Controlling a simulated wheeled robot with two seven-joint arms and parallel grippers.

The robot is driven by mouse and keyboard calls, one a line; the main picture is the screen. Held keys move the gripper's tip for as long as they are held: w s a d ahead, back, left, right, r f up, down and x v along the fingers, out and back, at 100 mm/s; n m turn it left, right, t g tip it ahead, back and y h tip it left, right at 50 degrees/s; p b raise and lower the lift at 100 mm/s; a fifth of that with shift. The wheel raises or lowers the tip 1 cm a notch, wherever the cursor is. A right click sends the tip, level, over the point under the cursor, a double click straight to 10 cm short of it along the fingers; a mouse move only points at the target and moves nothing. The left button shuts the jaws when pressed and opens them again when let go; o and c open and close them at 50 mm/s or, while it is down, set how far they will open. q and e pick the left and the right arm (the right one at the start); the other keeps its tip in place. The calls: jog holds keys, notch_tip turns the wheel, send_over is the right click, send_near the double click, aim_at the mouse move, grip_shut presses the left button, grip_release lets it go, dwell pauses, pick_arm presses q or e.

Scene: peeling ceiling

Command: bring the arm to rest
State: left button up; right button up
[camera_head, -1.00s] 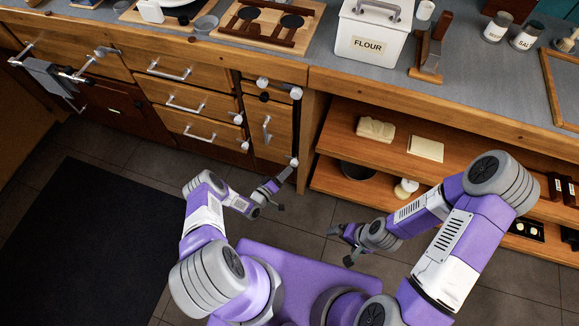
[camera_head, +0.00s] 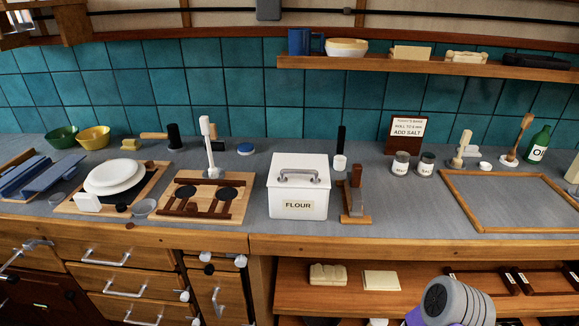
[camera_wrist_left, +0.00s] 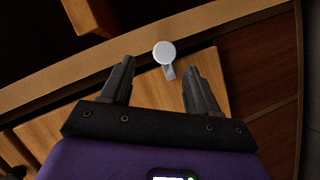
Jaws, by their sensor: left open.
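In the left wrist view my left gripper (camera_wrist_left: 150,88) is open, with its two dark fingers apart. A round white knob (camera_wrist_left: 164,53) on a wooden cabinet front shows between and beyond the fingertips. I cannot tell how far it is from them, and nothing is held. In the head view my left gripper is out of the picture. Only a grey and purple link of my right arm shows at the bottom right; its gripper is out of the picture.
The grey counter (camera_head: 240,170) carries a flour bin (camera_head: 299,190), a wooden hob (camera_head: 200,212), stacked plates (camera_head: 113,177), bowls, shakers and a wooden frame (camera_head: 455,222). Drawers with bar handles lie below on the left. An open shelf (camera_head: 300,299) lies below on the right.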

pick_arm(q)
jog(key=s+d+r+m+g+y+p, duration=0.1)
jog(key=s+d+r+g+p, duration=0.15)
jog(key=r, duration=0.25)
jog(key=s+d+r+m+g+p, duration=0.1)
jog(key=s+d+r+m+g, duration=0.15)
jog(key=r+g, duration=0.2)
jog(key=s+d+r+m+g+p, duration=0.1)
jog(key=s+r+g, duration=0.2)
jog(key=s+r, duration=0.3)
jog(key=s+d+r+m+g+p, duration=0.1)
jog(key=s+r, duration=0.4)
jog(key=s, duration=0.6)
jog(key=shift+s+d+r+g+y, duration=0.35)
jog(key=shift+d+g, duration=0.4)
jog(key=shift+g, duration=0.45)
